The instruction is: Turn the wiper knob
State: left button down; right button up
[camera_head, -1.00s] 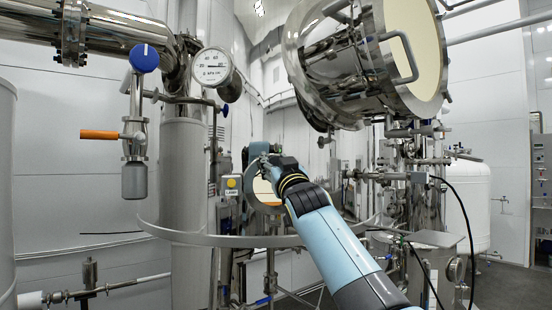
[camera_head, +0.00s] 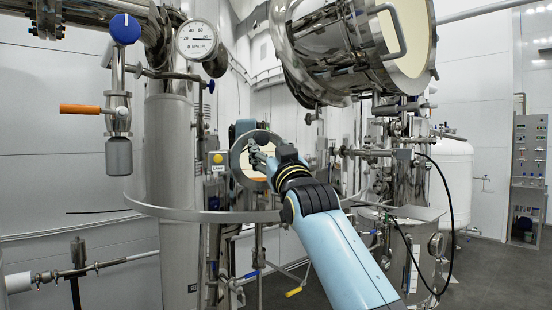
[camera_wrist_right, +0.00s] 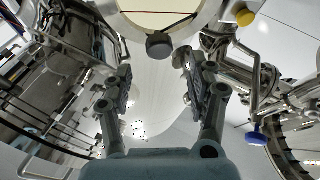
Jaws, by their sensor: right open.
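A round sight glass with a cream disc and metal rim (camera_head: 236,172) stands at mid-view in the head view. My right gripper (camera_head: 262,158) is in front of it and hides part of it. In the right wrist view the glass (camera_wrist_right: 165,22) fills the top, with a thin dark-red line across it. A dark round knob (camera_wrist_right: 159,45), which looks like the wiper knob, sits at its lower rim. My right gripper (camera_wrist_right: 161,85) is open and empty, its fingers on either side below the knob and apart from it. The knob is not clear in the head view. My left gripper is not in view.
A yellow button (camera_head: 217,158) above a lamp label is left of the glass. A curved metal rail (camera_head: 190,213) runs below. A blue-knobbed valve (camera_head: 125,29) and gauge (camera_head: 197,40) are at left. A large steel vessel (camera_head: 350,60) hangs above right.

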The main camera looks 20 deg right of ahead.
jog(key=v, duration=0.5)
